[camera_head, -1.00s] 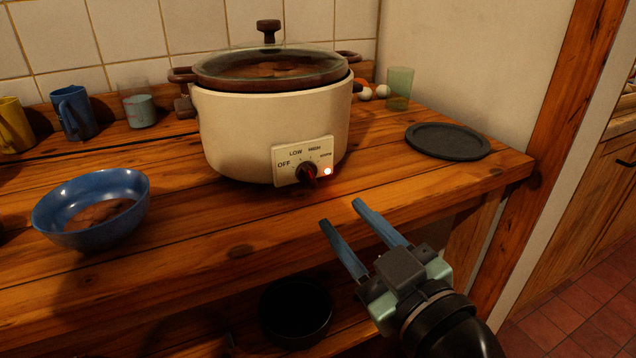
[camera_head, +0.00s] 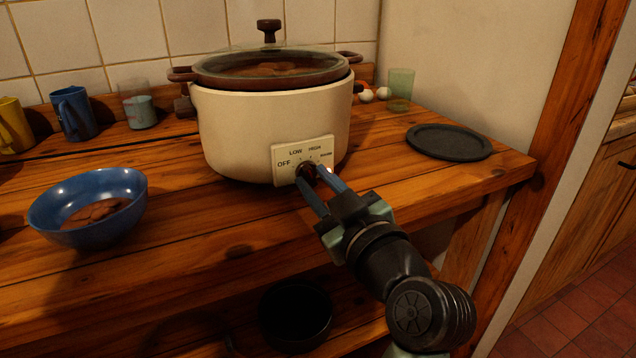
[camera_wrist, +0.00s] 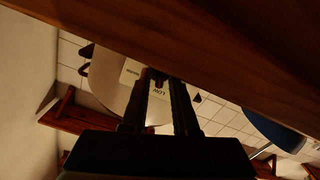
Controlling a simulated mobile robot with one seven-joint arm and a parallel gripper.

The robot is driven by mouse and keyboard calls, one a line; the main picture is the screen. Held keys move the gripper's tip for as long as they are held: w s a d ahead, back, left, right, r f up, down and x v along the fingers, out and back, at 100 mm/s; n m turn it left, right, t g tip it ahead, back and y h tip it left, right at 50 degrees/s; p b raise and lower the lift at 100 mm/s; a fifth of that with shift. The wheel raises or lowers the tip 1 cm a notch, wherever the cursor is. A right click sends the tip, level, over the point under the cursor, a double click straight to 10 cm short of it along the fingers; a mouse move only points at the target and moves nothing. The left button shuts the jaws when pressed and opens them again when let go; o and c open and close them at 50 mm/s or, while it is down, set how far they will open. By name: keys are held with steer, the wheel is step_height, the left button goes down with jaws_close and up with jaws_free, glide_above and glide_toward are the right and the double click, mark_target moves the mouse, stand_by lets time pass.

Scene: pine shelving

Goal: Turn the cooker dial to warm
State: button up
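The cream slow cooker (camera_head: 240,130) stands on the wooden counter. Its front panel (camera_head: 287,173) reads OFF, LOW, HIGH and a small fourth label at the right, too small to read surely. The dark dial (camera_head: 306,171) is partly hidden by my gripper, so its setting cannot be told. My gripper (camera_head: 312,179) reaches up from the lower right, with one blue finger on each side of the dial. The fingers are apart; I see no clear grip on the dial. The wrist view shows both dark fingers (camera_wrist: 161,80) pointing at the panel of the cooker (camera_wrist: 110,80).
A blue bowl (camera_head: 70,222) sits at the left and a dark round plate (camera_head: 449,141) at the right. Mugs (camera_head: 74,112) and a green glass (camera_head: 400,88) stand farther back. A dark pot (camera_head: 295,312) is on the shelf below. The counter in front of the cooker is clear.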

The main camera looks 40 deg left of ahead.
jaws_close()
steer(key=m+p, duration=0.4)
steer(key=m, duration=0.1)
steer(key=shift+r+m, duration=0.15)
steer(key=shift+m, duration=0.15)
steer(key=m+p, duration=0.4)
steer(key=m, duration=0.1)
steer(key=shift+p, duration=0.35)
steer(key=m+p, duration=0.3)
steer(key=m, duration=0.2)
steer(key=shift+f+m+p, duration=0.25)
steer(key=shift+m+p, duration=0.05)
steer(key=shift+p, duration=0.05)
steer(key=shift+o, duration=1.7)
jaws_free()
steer(key=shift+r, duration=0.1)
